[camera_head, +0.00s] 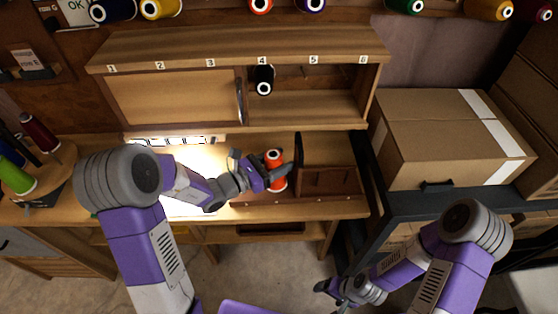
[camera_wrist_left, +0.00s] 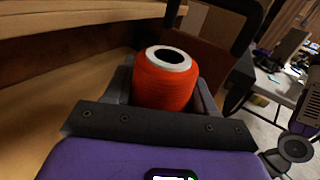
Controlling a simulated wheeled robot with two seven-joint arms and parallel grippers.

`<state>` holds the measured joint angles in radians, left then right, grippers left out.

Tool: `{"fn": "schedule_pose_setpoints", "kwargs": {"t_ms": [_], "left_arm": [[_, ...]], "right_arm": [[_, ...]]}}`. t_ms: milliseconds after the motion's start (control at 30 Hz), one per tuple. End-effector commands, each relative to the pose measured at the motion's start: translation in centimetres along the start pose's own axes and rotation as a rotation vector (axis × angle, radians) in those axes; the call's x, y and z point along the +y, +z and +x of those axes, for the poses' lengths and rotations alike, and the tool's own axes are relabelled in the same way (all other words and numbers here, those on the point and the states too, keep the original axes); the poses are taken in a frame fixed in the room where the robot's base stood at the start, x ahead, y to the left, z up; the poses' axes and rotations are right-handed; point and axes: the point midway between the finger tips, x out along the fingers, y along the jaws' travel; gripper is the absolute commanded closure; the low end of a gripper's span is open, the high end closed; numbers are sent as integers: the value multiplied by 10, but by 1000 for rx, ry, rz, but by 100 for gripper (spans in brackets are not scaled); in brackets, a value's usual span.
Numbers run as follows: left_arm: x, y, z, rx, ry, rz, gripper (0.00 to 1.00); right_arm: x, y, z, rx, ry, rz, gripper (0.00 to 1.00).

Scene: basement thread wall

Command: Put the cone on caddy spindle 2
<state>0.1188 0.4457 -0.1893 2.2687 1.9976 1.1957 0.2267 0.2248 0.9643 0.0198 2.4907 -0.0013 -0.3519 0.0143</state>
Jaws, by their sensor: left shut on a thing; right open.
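An orange-red thread cone (camera_head: 275,156) with a white top ring is held upright in my left gripper (camera_head: 278,179), above the workbench. In the left wrist view the cone (camera_wrist_left: 165,85) sits between the two fingers of my left gripper (camera_wrist_left: 163,98), its open top facing up. The wooden caddy (camera_head: 328,182) with a tall black handle (camera_head: 299,150) stands just right of the cone. I cannot make out its separate spindles or their numbers. My right gripper (camera_head: 328,288) is low at the front, open and empty, away from the bench.
A cabinet shelf (camera_head: 240,44) numbered 1 to 6 stands behind the bench, with a black cone (camera_head: 264,79) under number 4. A large cardboard box (camera_head: 450,135) rests on a dark rack at right. A lit strip (camera_head: 175,140) brightens the bench left of the cone.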

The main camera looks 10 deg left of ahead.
Motion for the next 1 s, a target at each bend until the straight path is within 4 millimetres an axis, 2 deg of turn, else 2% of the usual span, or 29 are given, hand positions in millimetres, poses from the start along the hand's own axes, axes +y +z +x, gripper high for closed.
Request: {"fn": "schedule_pose_setpoints", "kwargs": {"t_ms": [500,633,667,833,1000], "left_arm": [[1,-14,0,-2,0,1,91],[1,-12,0,-2,0,1,91],[1,-12,0,-2,0,1,43],[0,-12,0,-2,0,1,17],[0,-12,0,-2,-1,0,15]], "right_arm": [[4,0,12,0,0,0,18],[4,0,10,0,0,0,18],[4,0,10,0,0,0,18],[4,0,10,0,0,0,18],[4,0,10,0,0,0,18]]}}
